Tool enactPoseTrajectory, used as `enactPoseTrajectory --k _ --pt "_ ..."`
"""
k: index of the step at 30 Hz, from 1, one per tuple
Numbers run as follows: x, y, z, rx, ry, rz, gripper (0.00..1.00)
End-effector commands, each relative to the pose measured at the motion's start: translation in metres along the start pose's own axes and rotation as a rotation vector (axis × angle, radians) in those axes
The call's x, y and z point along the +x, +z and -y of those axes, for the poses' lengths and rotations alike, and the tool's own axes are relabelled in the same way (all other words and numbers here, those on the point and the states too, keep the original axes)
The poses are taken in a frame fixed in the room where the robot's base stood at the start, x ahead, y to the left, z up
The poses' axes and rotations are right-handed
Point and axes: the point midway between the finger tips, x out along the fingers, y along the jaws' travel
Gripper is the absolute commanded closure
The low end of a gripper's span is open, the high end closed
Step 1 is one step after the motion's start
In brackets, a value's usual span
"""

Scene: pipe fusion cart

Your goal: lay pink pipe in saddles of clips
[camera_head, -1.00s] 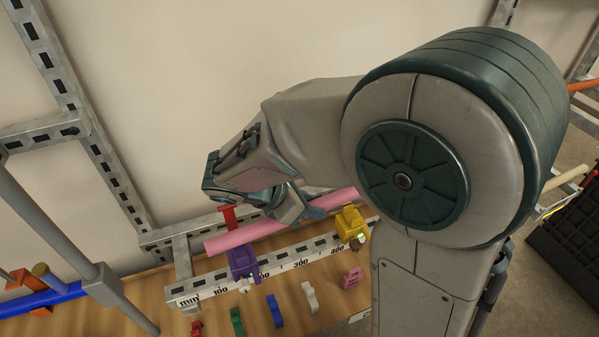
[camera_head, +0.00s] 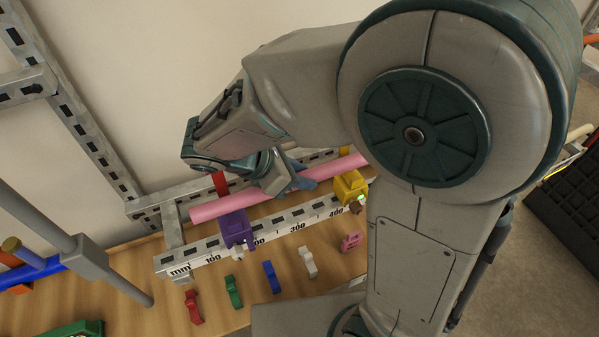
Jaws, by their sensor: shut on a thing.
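The pink pipe (camera_head: 215,205) lies lengthwise behind the front slotted rail with the millimetre scale. My gripper (camera_head: 285,180) is shut on the pink pipe near its middle, partly hidden by my own wrist and arm. A purple clip (camera_head: 236,229) and a yellow clip (camera_head: 350,186) sit on the front rail. The pipe passes behind the purple clip and toward the yellow one; whether it touches either cannot be told. A red clip (camera_head: 221,183) is behind the pipe at the rear rail.
Small red (camera_head: 193,307), green (camera_head: 233,291), blue (camera_head: 271,277), white (camera_head: 307,261) and pink (camera_head: 351,241) pieces lie on the wooden top before the scale rail (camera_head: 205,251).

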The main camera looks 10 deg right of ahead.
Motion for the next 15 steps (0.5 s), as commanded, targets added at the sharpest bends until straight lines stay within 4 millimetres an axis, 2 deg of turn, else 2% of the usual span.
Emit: enactPoseTrajectory --k 15 --pt "0.026 -0.026 0.0 0.0 0.0 0.001 1.0"
